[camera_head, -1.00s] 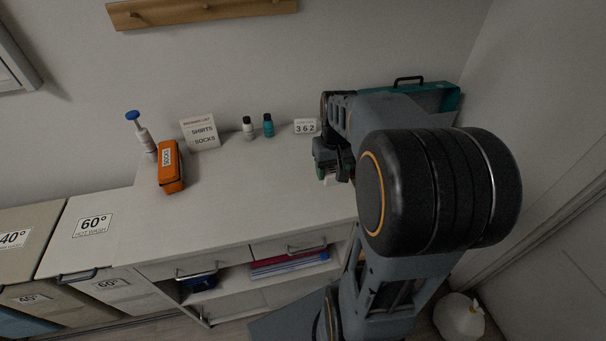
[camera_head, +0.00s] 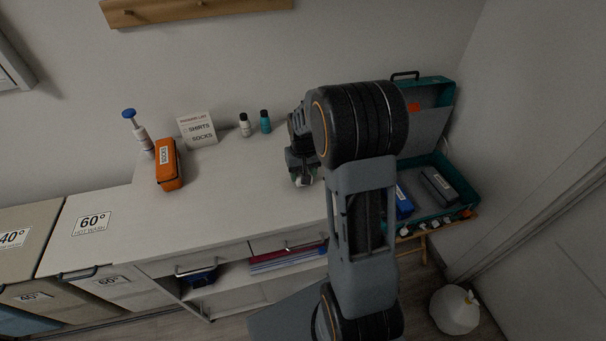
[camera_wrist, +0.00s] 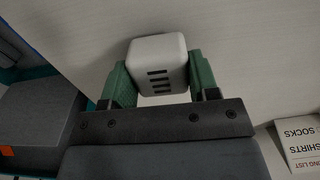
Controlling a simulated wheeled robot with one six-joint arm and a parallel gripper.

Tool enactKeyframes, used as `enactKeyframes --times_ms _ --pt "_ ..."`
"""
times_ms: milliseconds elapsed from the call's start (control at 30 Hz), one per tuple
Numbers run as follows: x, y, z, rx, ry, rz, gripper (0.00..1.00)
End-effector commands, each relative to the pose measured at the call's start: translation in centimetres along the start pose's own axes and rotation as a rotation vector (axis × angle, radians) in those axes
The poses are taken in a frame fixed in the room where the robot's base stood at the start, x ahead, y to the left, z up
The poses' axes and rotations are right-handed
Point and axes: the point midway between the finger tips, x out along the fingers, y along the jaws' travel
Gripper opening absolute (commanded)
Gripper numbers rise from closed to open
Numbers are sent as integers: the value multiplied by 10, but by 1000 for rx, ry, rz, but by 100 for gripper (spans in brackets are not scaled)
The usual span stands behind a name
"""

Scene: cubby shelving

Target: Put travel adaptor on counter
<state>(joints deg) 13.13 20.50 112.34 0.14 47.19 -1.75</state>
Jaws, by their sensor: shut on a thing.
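The travel adaptor (camera_wrist: 157,62) is a white rounded block with several dark slots on one face. In the wrist view it sits between the two green fingers of my gripper (camera_wrist: 160,84), which is shut on it. The pale counter surface (camera_wrist: 250,60) lies behind it. In the head view my gripper (camera_head: 303,178) is over the right part of the counter (camera_head: 235,195), low near its top. The adaptor is mostly hidden there by the gripper and arm. I cannot tell whether it touches the counter.
An open teal case (camera_head: 455,205) is at right. The counter's middle is clear.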

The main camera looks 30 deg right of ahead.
Motion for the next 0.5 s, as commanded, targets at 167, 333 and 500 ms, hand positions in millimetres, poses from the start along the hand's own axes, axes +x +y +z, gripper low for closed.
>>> enactKeyframes --times_ms 167,333,500 --pt "10 0 0 0 0 0 31" --pt "10 0 0 0 1 0 31" --pt "13 0 0 0 1 0 57"
